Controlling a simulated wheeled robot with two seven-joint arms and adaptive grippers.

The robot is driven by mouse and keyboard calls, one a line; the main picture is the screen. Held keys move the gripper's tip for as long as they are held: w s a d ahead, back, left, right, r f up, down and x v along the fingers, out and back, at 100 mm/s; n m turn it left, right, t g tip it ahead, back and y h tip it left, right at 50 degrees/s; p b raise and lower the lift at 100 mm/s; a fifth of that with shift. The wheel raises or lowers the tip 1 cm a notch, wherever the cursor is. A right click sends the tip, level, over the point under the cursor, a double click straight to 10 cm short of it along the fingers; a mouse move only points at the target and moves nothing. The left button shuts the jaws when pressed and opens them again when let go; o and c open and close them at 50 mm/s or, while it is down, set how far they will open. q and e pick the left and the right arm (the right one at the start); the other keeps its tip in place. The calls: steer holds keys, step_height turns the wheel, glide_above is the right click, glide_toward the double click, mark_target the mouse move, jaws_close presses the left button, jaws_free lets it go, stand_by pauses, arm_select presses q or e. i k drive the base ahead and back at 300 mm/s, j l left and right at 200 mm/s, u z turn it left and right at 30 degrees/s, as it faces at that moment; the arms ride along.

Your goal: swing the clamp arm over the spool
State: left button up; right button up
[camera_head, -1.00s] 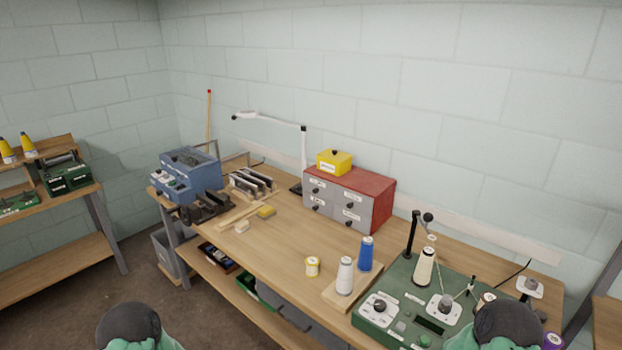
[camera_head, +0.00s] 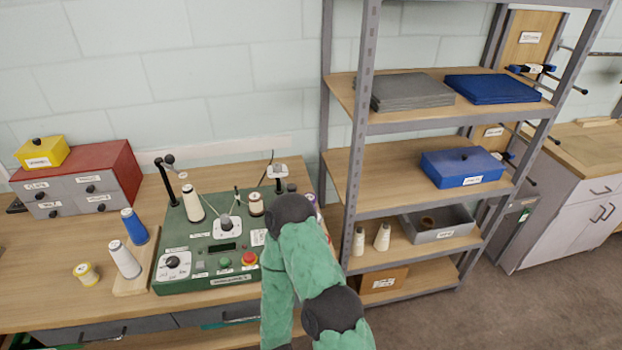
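The green winding machine (camera_head: 205,262) stands on the workbench at lower left in the head view. A cream cone spool (camera_head: 193,204) stands upright on its back left part. A dark post with a black-knobbed clamp arm (camera_head: 166,172) rises just left of the cone's top; I cannot tell whether the arm is over the spool. My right arm, in a green sleeve with dark joints, covers the machine's right edge. Its gripper is hidden or out of view. My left gripper is not in view.
White and blue thread spools (camera_head: 124,258) stand on a wooden board left of the machine. A yellow spool (camera_head: 86,274) and a red-topped drawer box (camera_head: 80,183) are farther left. A metal shelf rack (camera_head: 352,160) stands close on the right.

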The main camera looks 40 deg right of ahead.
mark_target(290, 188)
steer(key=z, duration=1.3)
